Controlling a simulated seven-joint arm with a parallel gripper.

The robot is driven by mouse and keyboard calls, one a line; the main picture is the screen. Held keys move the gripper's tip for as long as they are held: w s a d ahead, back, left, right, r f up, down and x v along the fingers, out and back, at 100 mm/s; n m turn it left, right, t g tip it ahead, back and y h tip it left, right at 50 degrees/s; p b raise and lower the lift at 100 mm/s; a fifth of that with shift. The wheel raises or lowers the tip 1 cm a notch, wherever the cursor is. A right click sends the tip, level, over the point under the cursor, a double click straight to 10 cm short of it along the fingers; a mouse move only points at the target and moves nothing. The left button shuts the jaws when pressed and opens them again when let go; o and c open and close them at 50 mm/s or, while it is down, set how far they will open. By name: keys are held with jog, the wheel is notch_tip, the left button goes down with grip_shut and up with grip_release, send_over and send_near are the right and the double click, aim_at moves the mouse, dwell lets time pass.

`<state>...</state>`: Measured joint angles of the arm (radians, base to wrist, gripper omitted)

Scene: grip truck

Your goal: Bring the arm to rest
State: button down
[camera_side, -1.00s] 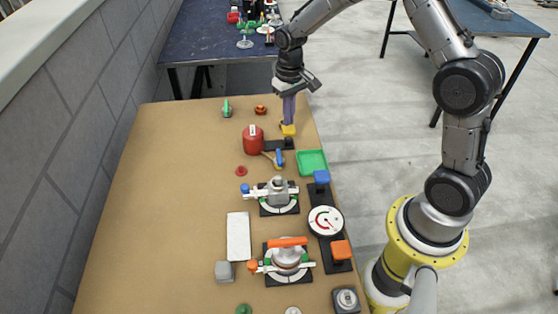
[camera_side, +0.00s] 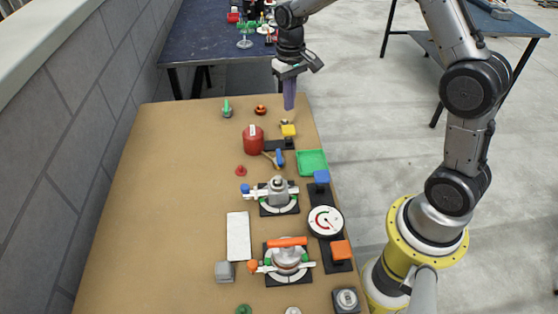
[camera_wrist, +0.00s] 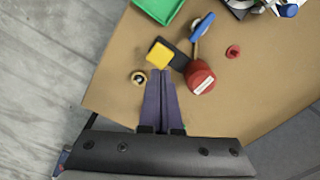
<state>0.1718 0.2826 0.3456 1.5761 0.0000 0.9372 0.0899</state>
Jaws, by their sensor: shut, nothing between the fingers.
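My gripper (camera_side: 289,108) is at the far end of the brown table (camera_side: 160,200), raised above the tabletop. Its long purple fingers point down and are together, with nothing between them. The wrist view also shows the closed fingers (camera_wrist: 161,75). Below the fingertips is a yellow block (camera_side: 289,131) at the end of a black base; it also shows in the wrist view (camera_wrist: 160,54). The fingers appear apart from it in the side view.
A red canister (camera_side: 253,140) stands left of the black base. A blue-handled lever (camera_side: 279,157) and a green tray (camera_side: 312,162) are nearer. Two valve devices, a round gauge (camera_side: 325,221) and a white plate (camera_side: 238,237) lie further forward. A grey wall (camera_side: 60,140) runs along the left.

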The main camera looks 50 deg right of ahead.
jog(key=s+a+r+n+t, duration=0.1)
jog(key=s+a+r+t, duration=0.15)
jog(key=s+r, duration=0.4)
jog(key=s+a+r+t, duration=0.2)
jog(key=s+a+r, duration=0.1)
jog(key=r, duration=0.7)
jog(key=s+a+f+n+t, duration=0.1)
jog(key=s+a+f+n, duration=0.1)
jog(key=s, duration=1.5)
jog(key=shift+f, duration=0.7)
